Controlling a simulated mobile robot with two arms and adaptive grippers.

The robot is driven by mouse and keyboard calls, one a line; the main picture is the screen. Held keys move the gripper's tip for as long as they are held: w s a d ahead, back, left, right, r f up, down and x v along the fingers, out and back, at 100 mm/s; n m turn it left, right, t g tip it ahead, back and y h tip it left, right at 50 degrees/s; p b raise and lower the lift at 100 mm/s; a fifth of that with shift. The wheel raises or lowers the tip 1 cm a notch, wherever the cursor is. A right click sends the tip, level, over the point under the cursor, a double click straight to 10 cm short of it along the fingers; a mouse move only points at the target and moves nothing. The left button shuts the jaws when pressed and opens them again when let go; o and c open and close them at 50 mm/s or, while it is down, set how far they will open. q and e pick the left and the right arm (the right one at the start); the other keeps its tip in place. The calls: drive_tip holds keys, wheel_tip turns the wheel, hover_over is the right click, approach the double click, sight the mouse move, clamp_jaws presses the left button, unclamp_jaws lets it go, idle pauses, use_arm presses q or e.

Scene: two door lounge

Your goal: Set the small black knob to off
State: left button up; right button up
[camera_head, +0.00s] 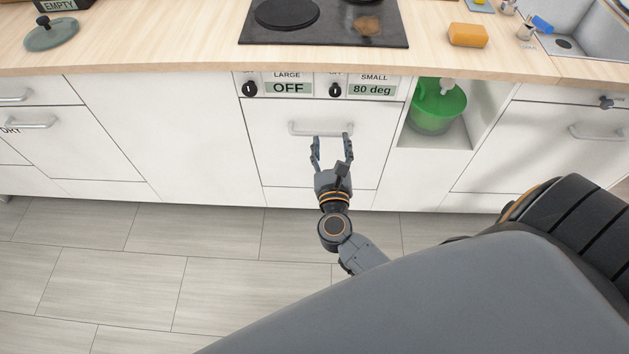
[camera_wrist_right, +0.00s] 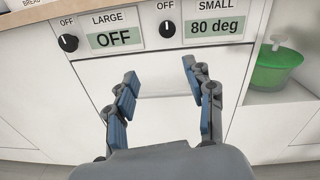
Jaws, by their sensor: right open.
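The small black knob (camera_head: 335,90) is on the white front panel below the hob, left of the label reading "SMALL 80 deg" (camera_head: 371,90). It also shows in the right wrist view (camera_wrist_right: 167,29), above and between my fingers. A second black knob (camera_head: 250,89) sits left of the label reading "LARGE OFF" (camera_head: 289,88). My right gripper (camera_head: 332,142) is open and empty, in front of the drawer below the small knob and apart from it. Its two blue-padded fingers show in the right wrist view (camera_wrist_right: 160,90). My left gripper is not in view.
A drawer handle (camera_head: 318,129) is just behind my right fingertips in the head view. The wooden counter (camera_head: 170,40) juts out above the panel. A green bucket (camera_head: 436,108) stands in an open niche to the right. The black hob (camera_head: 325,32) has a brown patch on it.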

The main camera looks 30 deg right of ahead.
drive_tip(key=s+a+f+n+g+y, duration=0.1)
drive_tip(key=s+a+f+n+y, duration=0.1)
drive_tip(key=f+n, duration=0.6)
drive_tip(key=s+a+f+n+g+y+p, duration=0.1)
drive_tip(key=s+a+f+n+y, duration=0.1)
drive_tip(key=f+n, duration=0.5)
drive_tip(key=s+a+f+n+g+y, duration=0.1)
drive_tip(key=s+a+f+n+y, duration=0.2)
drive_tip(key=f+n, duration=0.5)
drive_tip(key=shift+a+f+n+y, duration=0.35)
drive_tip(key=shift+a+y, duration=0.35)
drive_tip(key=shift+y, duration=0.2)
